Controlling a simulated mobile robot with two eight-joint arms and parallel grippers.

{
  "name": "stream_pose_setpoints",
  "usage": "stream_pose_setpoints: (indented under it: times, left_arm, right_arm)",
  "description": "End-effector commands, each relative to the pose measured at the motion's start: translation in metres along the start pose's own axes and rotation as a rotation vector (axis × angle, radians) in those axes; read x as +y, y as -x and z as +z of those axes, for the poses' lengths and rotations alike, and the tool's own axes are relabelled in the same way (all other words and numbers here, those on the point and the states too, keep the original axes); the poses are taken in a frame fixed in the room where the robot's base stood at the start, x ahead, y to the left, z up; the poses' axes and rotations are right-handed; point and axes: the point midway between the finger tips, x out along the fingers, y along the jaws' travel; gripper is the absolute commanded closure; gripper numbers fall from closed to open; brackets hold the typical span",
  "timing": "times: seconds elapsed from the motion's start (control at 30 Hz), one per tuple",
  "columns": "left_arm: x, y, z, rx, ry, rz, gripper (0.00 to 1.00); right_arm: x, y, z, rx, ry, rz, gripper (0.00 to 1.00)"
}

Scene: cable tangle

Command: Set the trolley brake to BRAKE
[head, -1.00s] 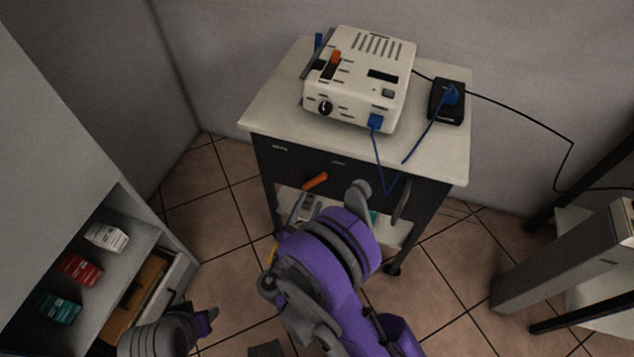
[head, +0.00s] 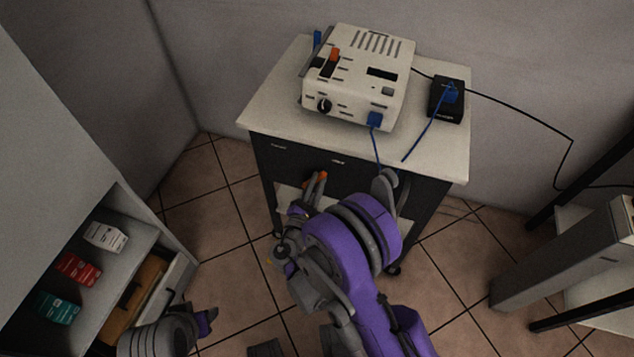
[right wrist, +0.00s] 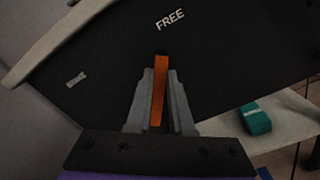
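The trolley (head: 262,108) stands against the wall, with a white top and a dark front panel. Its orange brake lever (head: 322,176) is on that panel, mostly covered by my right gripper (head: 314,186) in the head view. In the right wrist view the lever (right wrist: 160,90) stands between the two grey fingers, which sit close against both sides. It points toward the FREE label (right wrist: 170,19). The BRAKE label (right wrist: 76,78), small and hard to read, is to its left.
A white device (head: 360,75) and a black box (head: 446,100) with blue plugs and cables stand on the trolley. A shelf with several small boxes (head: 106,236) is at left. A grey frame (head: 560,260) stands at right. Tiled floor is open left of the trolley.

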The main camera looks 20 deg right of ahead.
Motion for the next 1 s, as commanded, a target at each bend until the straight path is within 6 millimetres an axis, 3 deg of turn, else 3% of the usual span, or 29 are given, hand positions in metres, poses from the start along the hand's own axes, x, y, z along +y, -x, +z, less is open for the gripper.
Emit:
stream_pose_setpoints:
  times: [0.07,1.0]
  left_arm:
    - [0.0,0.0,0.0,0.0,0.0,0.0,0.5]
    - [0.0,-0.0001,0.0,0.0,0.0,0.0,0.5]
  right_arm:
    - [-0.0001,0.0001,-0.0001,0.0,0.0,0.0,1.0]
    - [-0.0002,0.0004,-0.0003,0.001,-0.001,-0.001,1.0]
